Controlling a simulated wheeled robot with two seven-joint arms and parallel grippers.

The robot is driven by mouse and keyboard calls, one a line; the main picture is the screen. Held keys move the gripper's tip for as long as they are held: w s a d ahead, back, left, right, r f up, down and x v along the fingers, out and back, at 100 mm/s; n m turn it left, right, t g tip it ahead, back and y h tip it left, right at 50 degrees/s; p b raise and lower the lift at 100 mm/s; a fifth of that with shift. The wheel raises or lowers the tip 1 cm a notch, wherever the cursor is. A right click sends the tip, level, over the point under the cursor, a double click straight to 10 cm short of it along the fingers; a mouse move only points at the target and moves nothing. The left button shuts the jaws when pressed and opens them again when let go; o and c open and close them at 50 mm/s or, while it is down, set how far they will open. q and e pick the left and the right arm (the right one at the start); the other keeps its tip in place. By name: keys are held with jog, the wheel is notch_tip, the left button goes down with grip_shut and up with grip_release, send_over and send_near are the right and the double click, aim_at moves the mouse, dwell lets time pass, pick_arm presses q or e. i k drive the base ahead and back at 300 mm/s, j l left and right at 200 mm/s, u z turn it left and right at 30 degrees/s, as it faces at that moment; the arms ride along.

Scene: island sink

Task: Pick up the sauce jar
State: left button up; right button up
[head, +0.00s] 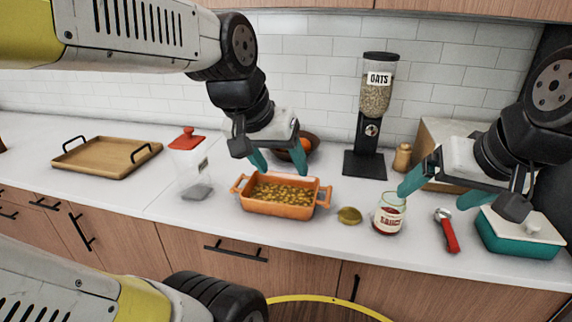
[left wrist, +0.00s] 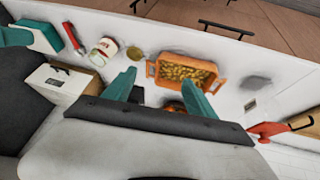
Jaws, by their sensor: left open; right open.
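The sauce jar (head: 388,217) is a small glass jar with a white and red label, upright near the counter's front edge in the head view. It also shows in the left wrist view (left wrist: 104,48). A round olive lid (head: 349,215) lies on the counter just left of it. My right gripper (head: 436,193) is open, with one teal finger by the jar's upper right rim; I cannot tell whether it touches. My left gripper (head: 276,159) is open and empty, above and behind the orange baking dish (head: 278,211); its fingers also show in the left wrist view (left wrist: 162,88).
A red-handled tool (head: 447,232) and a teal container with a white lid (head: 519,235) are right of the jar. An oats dispenser (head: 371,120), a small wooden shaker (head: 402,157) and a bread box (head: 450,140) stand behind. A red-lidded container (head: 190,160) and wooden tray (head: 106,160) are left.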

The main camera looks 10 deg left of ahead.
aim_at(391, 212)
jog(key=z, duration=2.25)
jog(key=k+j+z, duration=0.3)
jog(key=k+j, duration=0.15)
jog(key=k+j+z, duration=0.3)
jog(key=k, duration=0.2)
